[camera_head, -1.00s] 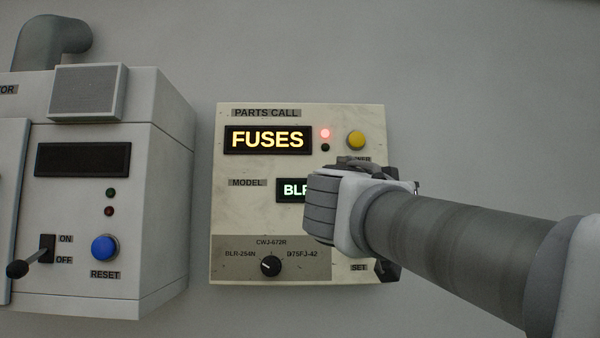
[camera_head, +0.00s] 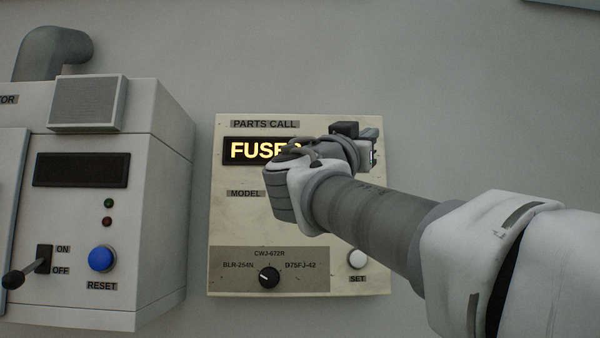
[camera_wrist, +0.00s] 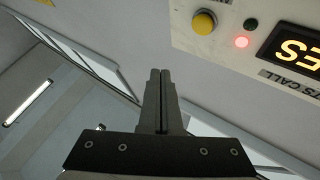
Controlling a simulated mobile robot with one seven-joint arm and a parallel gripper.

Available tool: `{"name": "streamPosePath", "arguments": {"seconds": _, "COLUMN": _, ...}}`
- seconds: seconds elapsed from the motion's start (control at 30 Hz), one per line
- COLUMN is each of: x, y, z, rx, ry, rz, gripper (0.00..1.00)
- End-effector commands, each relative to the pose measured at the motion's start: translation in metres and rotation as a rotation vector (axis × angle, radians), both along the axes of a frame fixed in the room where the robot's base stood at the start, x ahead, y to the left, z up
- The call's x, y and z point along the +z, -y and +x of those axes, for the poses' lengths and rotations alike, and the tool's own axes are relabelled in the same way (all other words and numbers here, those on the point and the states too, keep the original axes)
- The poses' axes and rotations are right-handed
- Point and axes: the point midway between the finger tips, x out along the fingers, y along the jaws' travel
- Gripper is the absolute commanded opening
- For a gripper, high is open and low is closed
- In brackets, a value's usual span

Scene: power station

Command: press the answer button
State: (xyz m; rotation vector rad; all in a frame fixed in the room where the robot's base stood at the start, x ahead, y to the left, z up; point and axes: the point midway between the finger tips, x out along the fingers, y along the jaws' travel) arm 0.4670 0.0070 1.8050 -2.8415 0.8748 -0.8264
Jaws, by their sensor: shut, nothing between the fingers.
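The yellow answer button (camera_wrist: 204,22) shows in the wrist view at the upper left of the parts call panel (camera_wrist: 205,45), beside a lit red lamp (camera_wrist: 241,42) and a dark green lamp (camera_wrist: 251,23). In the head view, my gripper and wrist hide the button and the lamps. My gripper (camera_wrist: 160,72) is shut and empty. In the wrist view its fingertips are below and left of the button, with a visible gap. In the head view my gripper (camera_head: 368,145) is in front of the panel's upper right part. The display (camera_head: 265,150) reads FUSES, its end partly covered.
Lower on the panel are a model selector knob (camera_head: 269,277) and a white SET button (camera_head: 357,259). A grey cabinet with a blue RESET button (camera_head: 102,258) and a lever switch (camera_head: 25,271) stands at the left. The wall right of the panel is bare.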

Motion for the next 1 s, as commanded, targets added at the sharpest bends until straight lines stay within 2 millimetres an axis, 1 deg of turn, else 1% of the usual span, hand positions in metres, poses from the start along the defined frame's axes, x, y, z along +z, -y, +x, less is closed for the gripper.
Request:
{"name": "streamPosePath", "arguments": {"seconds": 0.03, "x": 0.003, "y": 0.000, "z": 0.006, "rx": -0.001, "ry": -0.003, "rz": -0.001, "gripper": 0.00}}
{"name": "streamPosePath", "arguments": {"seconds": 0.27, "x": 0.006, "y": 0.000, "z": 0.038, "rx": -0.002, "ry": -0.004, "rz": -0.002, "gripper": 0.00}}
{"name": "streamPosePath", "arguments": {"seconds": 0.4, "x": 0.005, "y": 0.000, "z": 0.057, "rx": -0.002, "ry": -0.004, "rz": -0.002, "gripper": 0.00}}
{"name": "streamPosePath", "arguments": {"seconds": 0.43, "x": 0.000, "y": 0.000, "z": 0.061, "rx": -0.002, "ry": -0.002, "rz": -0.001, "gripper": 0.00}}
{"name": "streamPosePath", "arguments": {"seconds": 0.53, "x": -0.001, "y": 0.000, "z": 0.071, "rx": -0.001, "ry": -0.002, "rz": -0.001, "gripper": 0.00}}
{"name": "streamPosePath", "arguments": {"seconds": 0.73, "x": -0.001, "y": 0.000, "z": 0.081, "rx": 0.000, "ry": -0.002, "rz": -0.001, "gripper": 0.00}}
{"name": "streamPosePath", "arguments": {"seconds": 1.0, "x": 0.000, "y": 0.000, "z": 0.082, "rx": 0.000, "ry": -0.001, "rz": 0.000, "gripper": 0.00}}
